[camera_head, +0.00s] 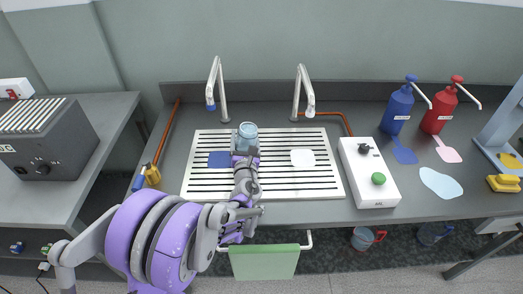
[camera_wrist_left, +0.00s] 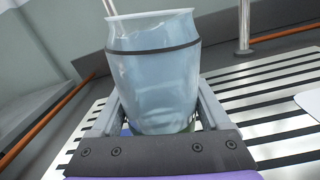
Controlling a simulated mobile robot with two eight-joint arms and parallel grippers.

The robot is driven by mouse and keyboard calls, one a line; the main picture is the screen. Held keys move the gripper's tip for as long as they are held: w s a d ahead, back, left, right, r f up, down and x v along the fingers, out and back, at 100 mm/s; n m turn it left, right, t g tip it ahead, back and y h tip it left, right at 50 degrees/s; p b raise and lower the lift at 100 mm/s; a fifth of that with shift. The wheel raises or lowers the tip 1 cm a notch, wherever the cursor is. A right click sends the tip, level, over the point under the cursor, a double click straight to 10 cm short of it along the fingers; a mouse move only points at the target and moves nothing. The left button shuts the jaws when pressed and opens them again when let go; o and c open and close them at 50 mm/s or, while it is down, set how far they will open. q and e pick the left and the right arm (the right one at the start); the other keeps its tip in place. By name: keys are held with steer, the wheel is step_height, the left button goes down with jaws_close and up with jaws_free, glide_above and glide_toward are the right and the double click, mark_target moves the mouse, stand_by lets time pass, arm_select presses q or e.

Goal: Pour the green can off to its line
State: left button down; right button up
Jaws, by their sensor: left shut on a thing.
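My left gripper (camera_head: 245,152) is shut on a pale blue can (camera_head: 248,131) above the slatted drain grid. In the left wrist view the can (camera_wrist_left: 152,75) is see-through, with a dark line around its upper part and an open rim. It looks close to upright there. A little green shows low on it between the fingers; its contents are hard to tell. The fingers stand on either side of its lower part. My right gripper is not in view.
Two taps (camera_head: 220,88) (camera_head: 300,90) rise behind the slatted grid (camera_head: 262,185). A blue pad (camera_head: 219,159) and a white pad (camera_head: 303,158) lie on it. A white box with a green button (camera_head: 378,178) stands right. Blue (camera_head: 398,106) and red (camera_head: 440,106) bottles stand beyond.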

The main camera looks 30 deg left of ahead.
arm_select(q)
steer(key=shift+s+a+r+m, duration=0.2)
steer(key=shift+a+r+m, duration=0.25)
steer(key=shift+m, duration=0.65)
stand_by(2.5)
steer(key=n, duration=0.1)
steer(key=d+f+n, duration=0.1)
steer(key=n, duration=0.1)
steer(key=shift+w+d+f+n, duration=0.3)
steer(key=shift+w+n, duration=0.1)
steer(key=shift+w+d+n, duration=0.1)
steer(key=shift+n, duration=0.4)
steer(key=shift+f, duration=0.1)
